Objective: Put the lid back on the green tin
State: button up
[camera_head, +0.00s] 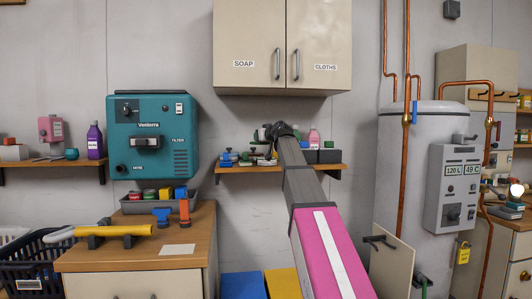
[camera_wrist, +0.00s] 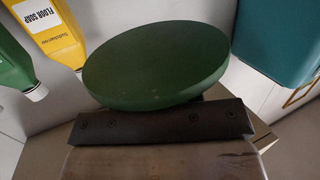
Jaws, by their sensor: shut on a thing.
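My gripper (camera_wrist: 160,122) shows in the wrist view as a dark bar. It is shut on a flat, round, dark green lid (camera_wrist: 155,62), which fills the middle of that view. In the head view my arm reaches up to the wall shelf (camera_head: 230,169), and my gripper (camera_head: 275,132) is a small dark shape above the shelf's items. A small green item (camera_head: 328,144) stands at the right of the shelf, and another green item (camera_head: 245,156) is at the left. They are too small to tell which, if either, is the green tin. The wrist view shows no tin clearly.
In the wrist view a yellow floor soap bottle (camera_wrist: 52,32) and a green bottle (camera_wrist: 15,62) are at upper left, and a teal body (camera_wrist: 278,40) is at upper right. A cupboard (camera_head: 282,45) hangs above the shelf. A pink bottle (camera_head: 313,138) stands on it.

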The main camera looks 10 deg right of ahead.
jog(key=w+d+f, duration=0.2)
jog(key=w+d, duration=0.1)
jog(key=shift+f, duration=2.3)
jog(key=shift+f, duration=0.1)
jog(key=o, duration=0.9)
jog(key=shift+o, duration=0.2)
jog(key=shift+s, duration=0.2)
jog(key=v, duration=1.1)
jog(key=shift+s+d, duration=0.25)
jog(key=shift+s, duration=0.05)
